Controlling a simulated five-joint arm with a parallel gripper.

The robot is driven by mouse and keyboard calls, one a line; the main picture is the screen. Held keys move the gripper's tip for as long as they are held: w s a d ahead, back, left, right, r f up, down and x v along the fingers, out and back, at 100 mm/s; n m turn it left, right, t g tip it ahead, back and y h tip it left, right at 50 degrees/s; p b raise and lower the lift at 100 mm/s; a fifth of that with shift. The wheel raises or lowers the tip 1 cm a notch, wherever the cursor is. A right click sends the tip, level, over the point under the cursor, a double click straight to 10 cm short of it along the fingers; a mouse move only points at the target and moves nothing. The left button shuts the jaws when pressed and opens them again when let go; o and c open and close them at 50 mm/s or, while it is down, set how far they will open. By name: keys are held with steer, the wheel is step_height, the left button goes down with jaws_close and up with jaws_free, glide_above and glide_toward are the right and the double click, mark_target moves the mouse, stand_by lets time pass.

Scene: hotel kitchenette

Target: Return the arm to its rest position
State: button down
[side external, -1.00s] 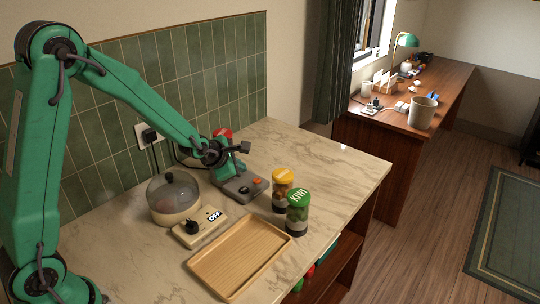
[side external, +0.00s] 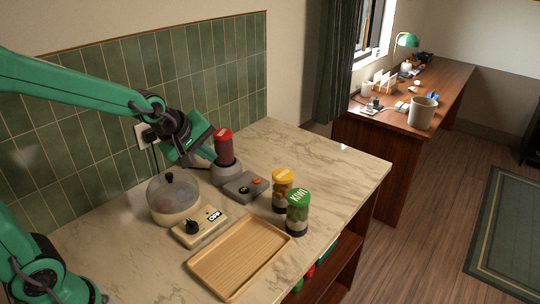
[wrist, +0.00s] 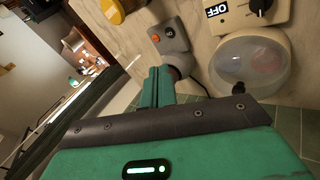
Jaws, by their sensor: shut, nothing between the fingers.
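My gripper (side external: 203,146) is above the back of the marble counter (side external: 330,165), near the tiled wall, left of the blender with the red jar (side external: 224,145). Its green fingers (wrist: 157,87) are closed together in the wrist view, with nothing between them. It is higher than the domed cooker (side external: 174,198) and apart from it. In the side view I cannot tell whether the gripper touches the red jar or only overlaps it.
The grey switch box (side external: 245,187) stands beside the blender. The OFF switch box (side external: 200,228), wooden tray (side external: 203,266), yellow-lidded jar (side external: 283,189) and green-lidded KIWI jar (side external: 298,212) stand on the counter. The counter's far right is clear.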

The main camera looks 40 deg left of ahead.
steer(key=s+r+m+g, duration=0.1)
steer(key=s+r+m, duration=0.1)
steer(key=s+m, duration=0.5)
steer(key=s+d+r+m, duration=0.1)
steer(key=s+r+m, duration=0.1)
steer(key=s+m, duration=0.5)
steer(key=s, duration=0.3)
steer(key=shift+d+m+g, duration=0.25)
steer(key=shift+m+g, duration=0.15)
